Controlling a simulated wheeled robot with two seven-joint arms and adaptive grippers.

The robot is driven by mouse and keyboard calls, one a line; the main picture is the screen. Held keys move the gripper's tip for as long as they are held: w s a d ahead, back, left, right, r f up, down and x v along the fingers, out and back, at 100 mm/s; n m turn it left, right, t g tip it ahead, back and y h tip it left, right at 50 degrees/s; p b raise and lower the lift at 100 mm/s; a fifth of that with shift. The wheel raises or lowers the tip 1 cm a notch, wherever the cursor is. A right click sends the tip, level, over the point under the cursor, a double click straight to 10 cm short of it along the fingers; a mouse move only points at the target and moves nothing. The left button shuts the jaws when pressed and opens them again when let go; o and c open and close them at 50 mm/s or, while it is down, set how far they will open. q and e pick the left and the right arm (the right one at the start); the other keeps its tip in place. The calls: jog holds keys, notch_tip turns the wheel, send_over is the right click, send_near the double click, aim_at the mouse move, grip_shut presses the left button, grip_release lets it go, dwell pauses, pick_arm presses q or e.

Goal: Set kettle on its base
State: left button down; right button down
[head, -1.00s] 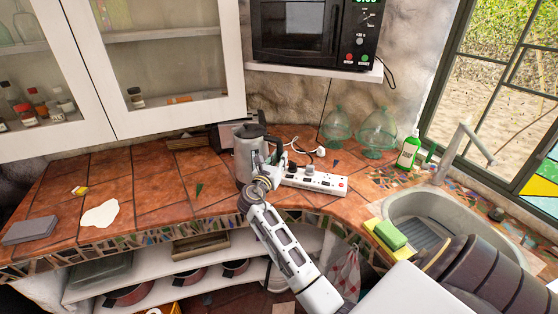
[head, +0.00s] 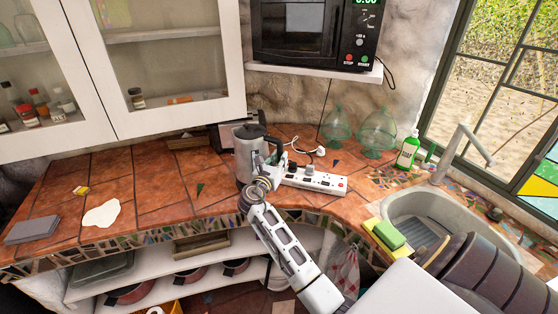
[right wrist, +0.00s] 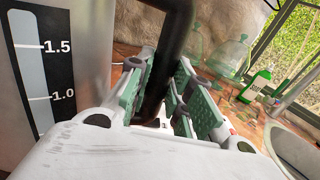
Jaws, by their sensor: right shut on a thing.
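The kettle (head: 246,160) is grey metal with a dark lid and dark handle. It stands upright at the back middle of the tiled counter, and I cannot tell whether it touches the surface. My right gripper (head: 272,162) is shut on its handle, on the kettle's right side. In the right wrist view the handle (right wrist: 176,45) runs down between the green-padded fingers (right wrist: 165,95), and the kettle's body (right wrist: 88,45) with its level marks fills the left. I cannot make out the kettle's base; the kettle's underside is partly hidden. My left gripper is not in view.
A white power strip (head: 316,180) with plugs lies just right of the kettle. Glass jars (head: 376,132) and a green bottle (head: 407,152) stand further right, near the sink (head: 400,208). A microwave (head: 315,35) sits on a shelf above. The counter left of the kettle is mostly clear.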

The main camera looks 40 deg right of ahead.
jog(key=shift+r, duration=0.15)
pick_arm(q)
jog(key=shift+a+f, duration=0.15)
pick_arm(e)
jog(key=shift+f, duration=0.3)
dwell(0.3)
jog(key=shift+f, duration=0.15)
jog(key=shift+f, duration=0.15)
jog(key=c, duration=1.6)
grip_release()
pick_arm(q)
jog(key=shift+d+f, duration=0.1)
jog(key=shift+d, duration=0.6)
pick_arm(e)
jog(key=shift+o, duration=0.2)
jog(key=shift+s, duration=0.1)
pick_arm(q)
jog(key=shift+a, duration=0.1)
